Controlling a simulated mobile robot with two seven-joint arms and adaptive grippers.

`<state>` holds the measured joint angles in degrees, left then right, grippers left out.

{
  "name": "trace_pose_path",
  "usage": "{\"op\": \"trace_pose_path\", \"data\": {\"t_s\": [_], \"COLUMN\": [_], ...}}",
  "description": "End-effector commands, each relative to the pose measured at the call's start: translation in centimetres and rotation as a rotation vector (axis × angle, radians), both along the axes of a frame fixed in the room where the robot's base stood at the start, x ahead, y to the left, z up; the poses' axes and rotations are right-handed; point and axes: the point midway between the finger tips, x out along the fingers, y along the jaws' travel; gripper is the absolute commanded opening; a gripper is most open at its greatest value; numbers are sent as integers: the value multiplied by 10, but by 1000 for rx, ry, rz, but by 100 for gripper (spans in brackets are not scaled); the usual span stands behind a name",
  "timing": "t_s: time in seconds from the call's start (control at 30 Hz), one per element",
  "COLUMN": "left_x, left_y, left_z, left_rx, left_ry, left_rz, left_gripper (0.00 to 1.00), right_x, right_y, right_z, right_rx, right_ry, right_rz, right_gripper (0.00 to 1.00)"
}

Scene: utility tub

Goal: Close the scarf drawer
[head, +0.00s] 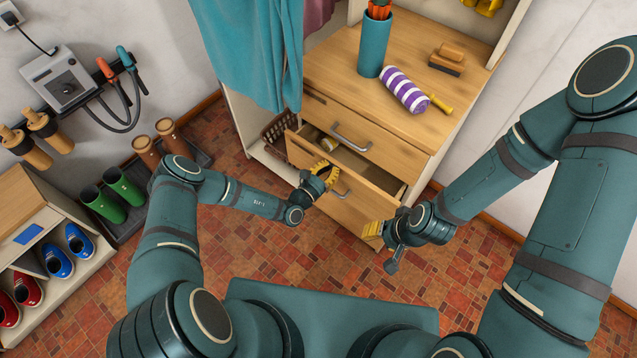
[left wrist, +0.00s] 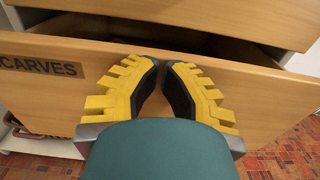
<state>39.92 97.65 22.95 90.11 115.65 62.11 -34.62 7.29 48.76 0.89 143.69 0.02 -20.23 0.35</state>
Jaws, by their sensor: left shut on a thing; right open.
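The scarf drawer (head: 309,151) is pulled partly out of the wooden cabinet, below a shut top drawer. In the left wrist view its front (left wrist: 270,98) bears a dark label (left wrist: 42,66) reading "CARVES", its first letter cut off. A dark gap shows above the front. The fingers also show in the left wrist view (left wrist: 160,70). My right gripper (head: 376,232) is open and empty, near the drawer's right end.
The cabinet top (head: 400,125) holds a teal cup (head: 374,45), a purple-striped roll (head: 404,90) and a brush (head: 447,60). A teal curtain (head: 250,50) hangs at left. Boots and a shoe rack (head: 40,255) stand further left. Tiled floor is clear before the cabinet.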

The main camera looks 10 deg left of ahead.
Motion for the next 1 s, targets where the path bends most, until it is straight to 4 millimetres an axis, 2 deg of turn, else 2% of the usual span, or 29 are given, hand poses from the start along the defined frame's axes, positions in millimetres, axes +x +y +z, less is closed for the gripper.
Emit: {"op": "trace_pose_path", "data": {"t_s": [0.03,0.2,0.4,0.6,1.0], "left_x": [11,40,61,70,73], "left_y": [-7,-23,-36,-40,-41], "left_z": [-2,-2,-2,-1,2], "left_rx": [0,0,0,0,-1], "left_ry": [-2,-1,0,1,-2], "left_rz": [-1,0,-1,1,2], "left_gripper": [0,0,0,0,0], "right_x": [-1,-4,-3,-2,-2], "right_y": [0,1,1,0,0], "right_z": [-5,-13,-19,-21,-20], "right_rx": [0,2,2,1,1], "right_ry": [2,8,7,5,5], "right_rz": [2,6,7,6,6], "right_gripper": [47,47,47,47,47]}}
